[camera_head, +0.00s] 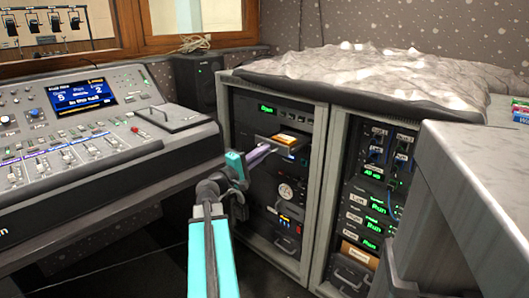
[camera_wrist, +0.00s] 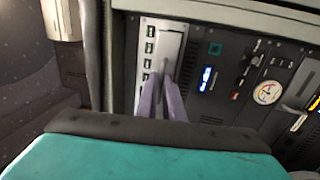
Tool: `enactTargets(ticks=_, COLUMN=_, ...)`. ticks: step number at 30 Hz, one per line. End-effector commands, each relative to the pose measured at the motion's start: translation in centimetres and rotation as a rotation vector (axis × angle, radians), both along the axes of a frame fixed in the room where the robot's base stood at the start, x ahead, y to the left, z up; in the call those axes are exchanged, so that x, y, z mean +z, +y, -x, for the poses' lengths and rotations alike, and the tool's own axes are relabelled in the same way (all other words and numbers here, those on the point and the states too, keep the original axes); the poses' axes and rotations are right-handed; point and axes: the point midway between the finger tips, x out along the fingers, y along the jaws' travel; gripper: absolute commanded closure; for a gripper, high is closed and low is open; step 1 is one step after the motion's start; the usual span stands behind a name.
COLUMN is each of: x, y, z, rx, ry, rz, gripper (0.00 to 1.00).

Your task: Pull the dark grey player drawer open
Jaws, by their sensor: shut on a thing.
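The player drawer (camera_head: 272,138) sticks out of the upper part of the left rack, and something orange shows inside its top. In the wrist view its front (camera_wrist: 172,45) is a narrow grey panel, seen turned on its side. My gripper (camera_head: 270,148) reaches it from the lower left. In the wrist view its two purple fingers (camera_wrist: 163,92) are shut at the front, on the drawer's handle. The fingers hide most of the handle. A green display (camera_head: 267,108) above the drawer appears to read "Open".
Below the drawer are more rack units and a round gauge (camera_head: 286,191). A second rack (camera_head: 365,200) stands to the right, with a grey counter (camera_head: 490,180) in front. The lighting console (camera_head: 80,145) is at the left.

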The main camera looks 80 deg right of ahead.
Motion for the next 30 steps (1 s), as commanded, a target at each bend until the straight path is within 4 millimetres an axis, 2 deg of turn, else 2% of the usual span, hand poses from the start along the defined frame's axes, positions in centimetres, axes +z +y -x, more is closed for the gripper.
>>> enactTargets(ticks=1, x=0.0, y=-0.2, z=-0.4, rx=0.012, ry=0.002, rz=-0.001, gripper=0.91)
enactTargets(ticks=4, x=0.0, y=-0.3, z=-0.1, rx=0.008, ry=0.003, rz=0.000, gripper=0.74)
enactTargets(ticks=17, x=0.0, y=0.1, z=0.0, rx=0.002, ry=0.002, rz=0.000, gripper=0.74)
enactTargets(ticks=23, x=-0.2, y=1.5, z=-0.6, rx=0.002, ry=0.003, rz=0.000, gripper=0.74)
enactTargets(ticks=30, x=-0.8, y=4.3, z=-2.0, rx=0.003, ry=0.002, rz=-0.001, gripper=0.74)
